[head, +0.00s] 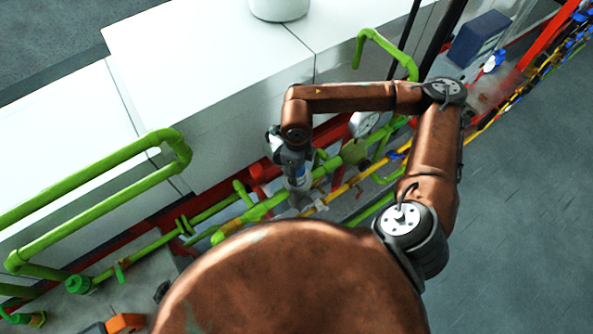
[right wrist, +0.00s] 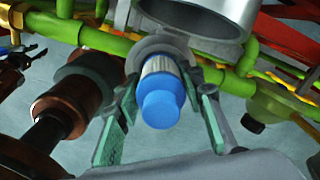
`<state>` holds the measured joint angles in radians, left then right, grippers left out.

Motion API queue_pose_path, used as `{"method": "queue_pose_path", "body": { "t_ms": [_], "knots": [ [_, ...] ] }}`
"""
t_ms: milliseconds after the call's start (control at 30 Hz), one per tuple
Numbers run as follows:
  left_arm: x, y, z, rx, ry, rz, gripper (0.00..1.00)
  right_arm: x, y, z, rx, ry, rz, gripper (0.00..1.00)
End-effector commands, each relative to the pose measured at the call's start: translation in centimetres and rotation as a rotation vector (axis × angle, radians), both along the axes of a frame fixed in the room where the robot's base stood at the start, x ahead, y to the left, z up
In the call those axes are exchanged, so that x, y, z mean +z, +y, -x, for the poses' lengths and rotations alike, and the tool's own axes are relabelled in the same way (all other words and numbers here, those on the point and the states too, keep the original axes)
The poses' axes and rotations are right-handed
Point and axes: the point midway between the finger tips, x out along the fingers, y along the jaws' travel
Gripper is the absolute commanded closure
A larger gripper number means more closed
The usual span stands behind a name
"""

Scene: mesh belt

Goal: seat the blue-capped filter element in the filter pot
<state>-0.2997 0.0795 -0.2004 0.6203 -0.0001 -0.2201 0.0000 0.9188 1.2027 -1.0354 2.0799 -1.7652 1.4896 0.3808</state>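The filter element shows in the right wrist view, with its blue cap (right wrist: 161,110) toward the camera and its pale ribbed body (right wrist: 158,66) pointing away. The body's far end meets a grey round rim (right wrist: 178,42), which looks like the filter pot; how deep it sits in there I cannot tell. My right gripper (right wrist: 165,82) is open around the element, its green-padded fingers on either side with gaps beside the cap. In the head view the right gripper (head: 293,165) points down among the pipes, with a small blue and white part (head: 300,178) below it. My left gripper is not in view.
Green pipes (head: 95,180) and a yellow line (head: 345,187) run close around the gripper. A large grey cylinder (right wrist: 205,14) is just beyond the rim. White cabinets (head: 205,60) stand behind. Open grey floor (head: 525,200) lies to the right.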

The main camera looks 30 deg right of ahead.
Motion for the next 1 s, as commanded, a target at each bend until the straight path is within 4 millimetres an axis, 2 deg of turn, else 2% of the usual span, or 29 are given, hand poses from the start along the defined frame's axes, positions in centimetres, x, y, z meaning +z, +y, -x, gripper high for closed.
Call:
{"method": "queue_pose_path", "body": {
  "t_ms": [200,467,633,733,867,1000],
  "knots": [
    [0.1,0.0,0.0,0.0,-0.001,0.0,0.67,0.1,0.0,0.0,0.0,0.0,0.0,0.48],
    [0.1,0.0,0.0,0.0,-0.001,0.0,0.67,0.1,0.0,0.0,0.0,0.0,0.0,0.48],
    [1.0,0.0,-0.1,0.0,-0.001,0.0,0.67,0.8,0.0,0.0,0.0,-0.001,-0.001,0.48],
    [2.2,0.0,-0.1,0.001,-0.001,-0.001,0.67,1.8,0.0,0.0,0.0,-0.001,-0.001,0.48],
    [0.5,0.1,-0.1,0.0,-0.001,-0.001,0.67,4.1,0.0,-0.2,0.001,-0.007,-0.001,0.48],
    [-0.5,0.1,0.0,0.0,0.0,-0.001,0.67,7.3,0.0,-0.2,0.001,-0.007,-0.001,0.48]
  ]
}}
